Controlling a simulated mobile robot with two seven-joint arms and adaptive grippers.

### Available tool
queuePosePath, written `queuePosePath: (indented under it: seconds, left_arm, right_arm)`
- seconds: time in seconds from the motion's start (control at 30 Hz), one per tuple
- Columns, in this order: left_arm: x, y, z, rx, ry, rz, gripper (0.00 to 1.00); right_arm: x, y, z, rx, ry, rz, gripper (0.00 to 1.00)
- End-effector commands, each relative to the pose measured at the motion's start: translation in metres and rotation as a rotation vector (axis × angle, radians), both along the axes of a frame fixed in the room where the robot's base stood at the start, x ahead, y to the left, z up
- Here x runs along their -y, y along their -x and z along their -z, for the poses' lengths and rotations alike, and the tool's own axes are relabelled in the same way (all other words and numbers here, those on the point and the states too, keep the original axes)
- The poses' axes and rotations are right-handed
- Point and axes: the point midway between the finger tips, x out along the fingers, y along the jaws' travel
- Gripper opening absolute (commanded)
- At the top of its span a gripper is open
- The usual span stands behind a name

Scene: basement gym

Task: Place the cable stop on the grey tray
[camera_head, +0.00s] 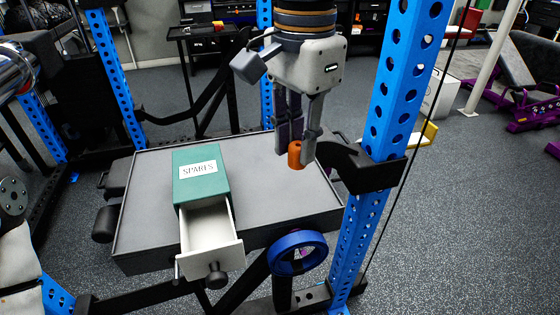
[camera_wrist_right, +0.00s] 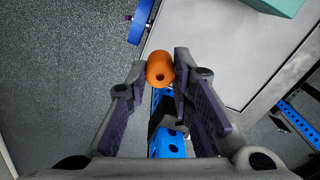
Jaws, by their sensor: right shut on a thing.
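The cable stop is a small orange cylinder (camera_head: 295,156) with a hole through it. My right gripper (camera_head: 297,145) is shut on it and holds it upright over the right part of the grey tray (camera_head: 275,195). In the right wrist view the cable stop (camera_wrist_right: 160,70) sits between the fingertips of my right gripper (camera_wrist_right: 161,62), with its hole facing the camera. The tray is a wide, flat grey surface with a low dark rim. The cable stop looks apart from the tray. My left gripper is not in view.
A green box labelled SPARES (camera_head: 200,178) stands on the tray, its pale drawer (camera_head: 210,240) pulled out towards me and empty. A blue perforated upright (camera_head: 385,130) with a black bracket (camera_head: 360,168) is close right of my gripper. A blue ring (camera_head: 297,252) is in front.

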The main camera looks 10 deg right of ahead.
Motion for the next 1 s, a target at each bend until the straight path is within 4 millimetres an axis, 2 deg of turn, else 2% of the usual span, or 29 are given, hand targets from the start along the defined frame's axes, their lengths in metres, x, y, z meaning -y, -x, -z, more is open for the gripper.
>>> queuePosePath:
  seconds: [0.03,0.1,0.2,0.3,0.43,0.6,0.93,0.97,1.0]
  left_arm:
    - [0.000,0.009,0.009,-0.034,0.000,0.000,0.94]
    - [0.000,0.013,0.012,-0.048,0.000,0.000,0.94]
    - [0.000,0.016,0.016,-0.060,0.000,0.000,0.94]
    - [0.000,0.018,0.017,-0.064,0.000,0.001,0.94]
    - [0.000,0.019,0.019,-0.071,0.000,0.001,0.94]
    - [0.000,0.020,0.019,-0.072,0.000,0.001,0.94]
    - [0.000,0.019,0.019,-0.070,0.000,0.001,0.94]
    - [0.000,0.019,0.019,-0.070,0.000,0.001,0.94]
    - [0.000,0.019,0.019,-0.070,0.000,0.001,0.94]
  right_arm:
    - [0.003,-0.017,0.019,-0.021,0.000,0.004,0.02]
    - [0.006,-0.031,0.036,-0.022,0.002,0.002,0.02]
    - [0.010,-0.046,0.053,-0.016,0.001,0.002,0.02]
    - [0.011,-0.055,0.061,-0.011,0.001,0.001,0.02]
    - [0.014,-0.064,0.071,-0.009,0.001,0.003,0.02]
    - [0.014,-0.065,0.100,-0.006,0.002,0.000,0.02]
    - [0.014,-0.065,0.103,-0.004,0.001,0.002,0.02]
    - [0.014,-0.065,0.103,-0.004,0.001,0.002,0.24]
    - [0.014,-0.065,0.103,-0.003,0.000,0.002,0.33]
